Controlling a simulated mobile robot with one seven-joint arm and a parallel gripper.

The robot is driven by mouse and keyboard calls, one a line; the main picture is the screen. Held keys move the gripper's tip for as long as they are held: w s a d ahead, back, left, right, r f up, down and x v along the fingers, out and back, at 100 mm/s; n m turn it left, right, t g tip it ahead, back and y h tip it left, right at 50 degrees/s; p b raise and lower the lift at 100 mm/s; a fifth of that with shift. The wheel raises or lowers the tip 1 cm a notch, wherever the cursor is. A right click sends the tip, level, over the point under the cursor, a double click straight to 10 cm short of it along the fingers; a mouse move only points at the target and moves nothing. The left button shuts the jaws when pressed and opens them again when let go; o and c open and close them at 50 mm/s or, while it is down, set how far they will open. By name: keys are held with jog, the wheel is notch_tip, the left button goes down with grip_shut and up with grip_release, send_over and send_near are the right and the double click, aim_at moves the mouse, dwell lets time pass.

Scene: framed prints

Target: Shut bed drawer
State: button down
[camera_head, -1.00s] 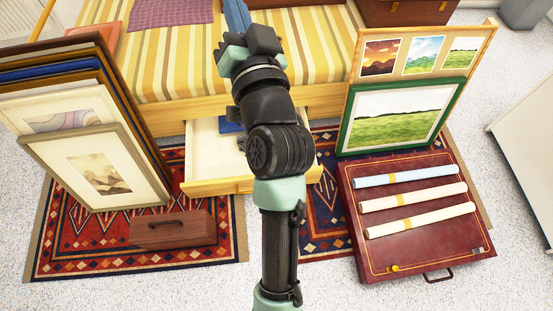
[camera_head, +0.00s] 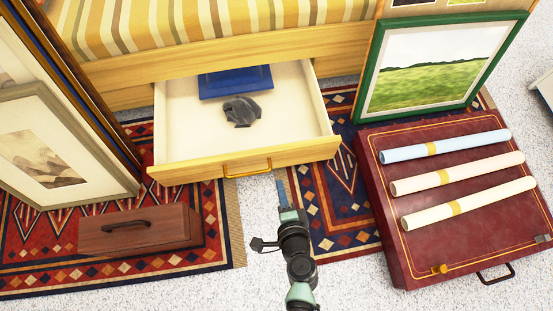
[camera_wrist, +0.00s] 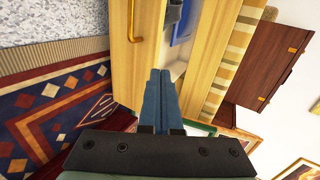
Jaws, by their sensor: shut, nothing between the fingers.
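The bed drawer (camera_head: 312,151) is pulled out from the wooden bed (camera_head: 225,62). Its pale inside shows, holding a blue flat item (camera_head: 235,82) and a dark grey crumpled item (camera_head: 241,111). A yellow handle (camera_head: 247,169) is on its front. My gripper (camera_head: 280,178) has its blue fingers together, just in front of the drawer front and right of the handle. In the wrist view, the fingertips (camera_wrist: 160,73) overlap the drawer front (camera_wrist: 122,65), with the handle (camera_wrist: 133,25) up and left. I cannot tell whether they touch the drawer.
Framed prints (camera_head: 60,165) lean left of the drawer, and a green-framed landscape (camera_head: 440,70) stands right. A brown wooden box (camera_head: 140,229) lies on the left rug. A dark red case (camera_head: 455,240) with rolled tubes lies right. Speckled floor is clear in front.

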notch_tip(320, 180, down, 3)
jog(key=s, duration=0.1)
jog(key=b, duration=0.4)
send_near(272, 154)
notch_tip(272, 154, down, 3)
jog(key=w, duration=0.2)
jog(key=shift+w+a+r+m, duration=0.15)
jog(key=shift+w+a, duration=0.15)
jog(key=shift+w, duration=0.2)
jog(key=shift+w+a+r+m, duration=0.15)
jog(key=shift+w+a, duration=0.1)
jog(key=shift+w, duration=0.25)
jog(key=shift+w+a+f, duration=0.15)
jog(key=shift+w+a, duration=0.05)
jog(key=shift+w, duration=0.5)
